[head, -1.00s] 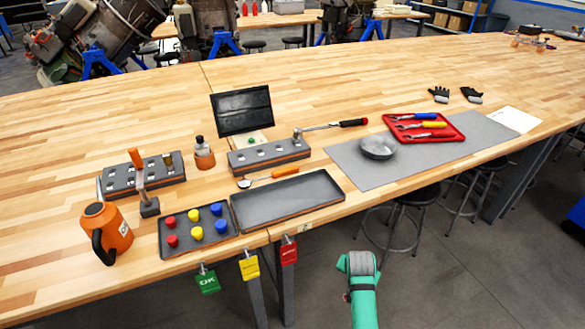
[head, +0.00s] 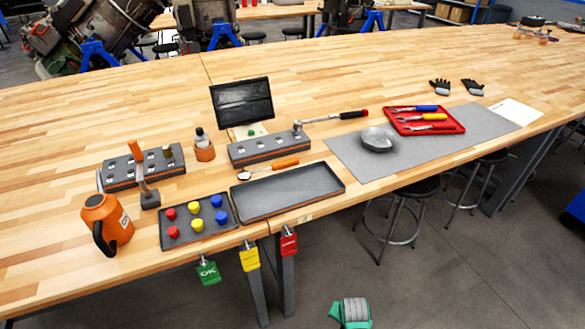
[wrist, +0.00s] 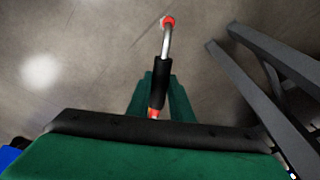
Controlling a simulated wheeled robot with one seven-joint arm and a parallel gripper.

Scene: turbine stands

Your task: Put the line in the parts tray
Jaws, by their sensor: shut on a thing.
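The line (wrist: 165,62) shows in the wrist view as a thin metal tube with a black sleeve and red-orange ends. My gripper (wrist: 156,100), with green fingers, is shut on its sleeved end, and the tube sticks out past the fingers over the grey floor. In the head view only part of my arm shows at the bottom edge, off the front of the bench; the line cannot be made out there. An empty dark shallow tray (head: 290,195), apparently the parts tray, lies at the bench's front edge.
Left of it, another tray (head: 172,243) holds red, yellow and blue caps. An orange-handled tool (head: 272,169) lies just behind. Grey racks, a hammer and an orange jug (head: 106,222) stand nearby. Tags hang from the bench edge. Stools (head: 405,205) stand under the right side.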

